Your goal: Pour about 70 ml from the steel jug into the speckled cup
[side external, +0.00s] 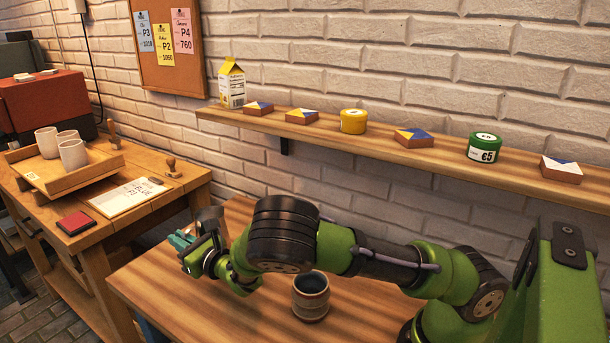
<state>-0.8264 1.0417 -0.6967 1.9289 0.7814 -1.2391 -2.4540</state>
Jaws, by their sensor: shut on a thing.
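My gripper (186,243), with teal fingers, is over the left part of the wooden table. A grey metallic shape, seemingly the steel jug (209,217), shows just behind the fingers. My gripper is shut on it, though my wrist and fingers hide most of it and its tilt cannot be told. A brownish-grey banded cup (311,306) stands upright on the table at the front, to the right of and apart from my gripper. It looks dark inside. It seems to be the speckled cup, but speckles are too small to make out.
The wooden table (190,300) is clear at its front left. A side table at left bears a tray (83,170) with pale cups, a clipboard (128,196) and a red pad (76,223). A wall shelf (380,141) with a carton, tins and tiles runs behind my arm.

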